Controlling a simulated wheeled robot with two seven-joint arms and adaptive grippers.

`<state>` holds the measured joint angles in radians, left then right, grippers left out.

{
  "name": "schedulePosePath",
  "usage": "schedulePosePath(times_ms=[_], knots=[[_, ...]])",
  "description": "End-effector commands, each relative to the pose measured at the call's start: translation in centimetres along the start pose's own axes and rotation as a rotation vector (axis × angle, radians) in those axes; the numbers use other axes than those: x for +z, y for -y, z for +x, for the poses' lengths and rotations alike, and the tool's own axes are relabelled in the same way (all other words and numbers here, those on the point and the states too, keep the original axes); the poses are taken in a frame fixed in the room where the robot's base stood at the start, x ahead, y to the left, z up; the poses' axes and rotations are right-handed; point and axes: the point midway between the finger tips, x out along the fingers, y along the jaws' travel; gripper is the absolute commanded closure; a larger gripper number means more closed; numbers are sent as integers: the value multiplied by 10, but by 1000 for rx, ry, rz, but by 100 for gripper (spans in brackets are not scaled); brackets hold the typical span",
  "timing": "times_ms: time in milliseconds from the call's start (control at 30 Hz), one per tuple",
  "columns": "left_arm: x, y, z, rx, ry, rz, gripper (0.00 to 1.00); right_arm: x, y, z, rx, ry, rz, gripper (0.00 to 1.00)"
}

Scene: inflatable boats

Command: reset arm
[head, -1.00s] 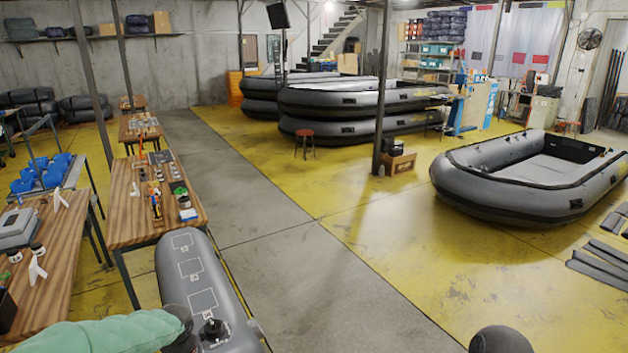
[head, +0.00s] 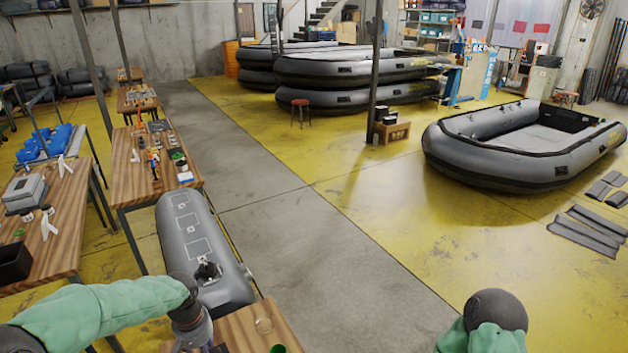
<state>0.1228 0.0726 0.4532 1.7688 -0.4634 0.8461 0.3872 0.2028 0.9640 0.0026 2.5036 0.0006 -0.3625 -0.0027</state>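My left arm in a green sleeve comes in from the lower left. Its dark wrist part hangs over the near edge of a wooden table, beside a grey inflatable tube (head: 192,235) with white outlined squares and a black valve. The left gripper's fingers are not clearly visible at the bottom edge. My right arm shows only as a green sleeve with a dark round joint at the bottom right. The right gripper is out of the frame.
A wooden table (head: 245,326) stands at the bottom, with a green round item (head: 278,348) on it. Wooden workbenches (head: 62,212) line the left. A grey inflatable boat (head: 520,150) lies on the yellow floor at right, with flat grey panels (head: 585,232) near it. The middle aisle is clear.

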Motion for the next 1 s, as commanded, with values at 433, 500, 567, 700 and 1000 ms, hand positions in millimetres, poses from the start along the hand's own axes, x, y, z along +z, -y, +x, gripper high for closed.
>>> schedulePosePath(times_ms=[433,500,567,700,1000], knots=[[21,-36,70,113,39,36,56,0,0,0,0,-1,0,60],[28,-44,85,138,46,41,56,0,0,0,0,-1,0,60],[35,-51,100,162,54,41,56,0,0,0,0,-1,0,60],[61,-73,143,232,75,37,56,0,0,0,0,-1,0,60],[140,-109,226,337,97,-28,56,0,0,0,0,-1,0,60]])
